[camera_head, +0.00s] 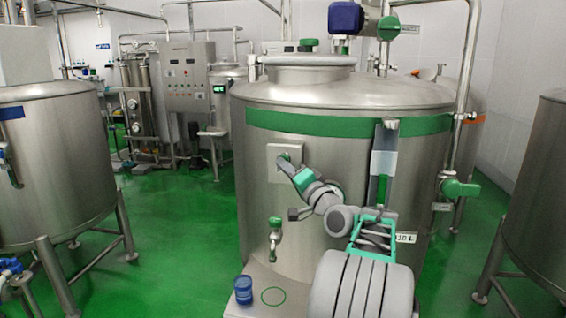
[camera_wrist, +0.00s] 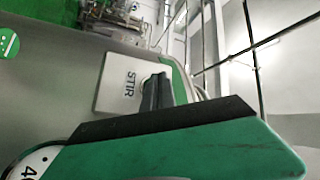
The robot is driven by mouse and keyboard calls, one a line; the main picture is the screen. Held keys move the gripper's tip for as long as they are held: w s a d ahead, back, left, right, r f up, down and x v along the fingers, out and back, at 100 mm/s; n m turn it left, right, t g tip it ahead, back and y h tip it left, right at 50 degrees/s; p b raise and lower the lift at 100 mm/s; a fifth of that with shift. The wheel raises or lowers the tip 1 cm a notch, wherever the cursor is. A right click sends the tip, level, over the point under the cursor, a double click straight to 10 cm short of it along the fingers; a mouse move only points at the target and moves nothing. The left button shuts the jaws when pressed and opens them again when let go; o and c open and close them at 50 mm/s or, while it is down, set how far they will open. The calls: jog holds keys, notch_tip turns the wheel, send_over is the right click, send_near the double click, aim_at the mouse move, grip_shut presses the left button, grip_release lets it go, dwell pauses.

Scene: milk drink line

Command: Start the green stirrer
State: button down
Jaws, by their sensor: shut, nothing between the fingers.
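The steel tank (camera_head: 340,150) with the green band (camera_head: 350,125) stands in front of me. A pale switch plate (camera_head: 273,152) is on its front wall, below the band. In the wrist view the plate (camera_wrist: 109,94) carries the word STIR. My gripper (camera_head: 283,161) is shut and empty, with its tips at the plate. In the wrist view the dark fingers of my gripper (camera_wrist: 155,92) cover part of the plate, and the button is mostly hidden behind them. I cannot tell whether the tips touch it. A blue stirrer motor (camera_head: 346,18) with a green end sits above the tank.
A green-handled tap (camera_head: 275,228) is on the tank below the plate. A blue cup (camera_head: 243,289) stands on the ledge beside a green ring mark (camera_head: 273,296). A green valve handle (camera_head: 461,188) is on the right pipe. Another steel tank (camera_head: 60,150) stands at left.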

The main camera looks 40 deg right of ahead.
jog(key=shift+w+d, duration=0.25)
jog(key=shift+d, duration=0.05)
dwell(0.4)
jog(key=shift+s+a+b, duration=0.5)
jog(key=shift+s+a, duration=0.05)
jog(key=shift+a, duration=0.15)
jog(key=s+a+b, duration=0.2)
jog(key=s+a, duration=0.1)
jog(key=a, duration=0.1)
jog(key=shift+s+a+b, duration=0.3)
jog(key=shift+s+a, duration=0.05)
jog(key=shift+a, duration=0.05)
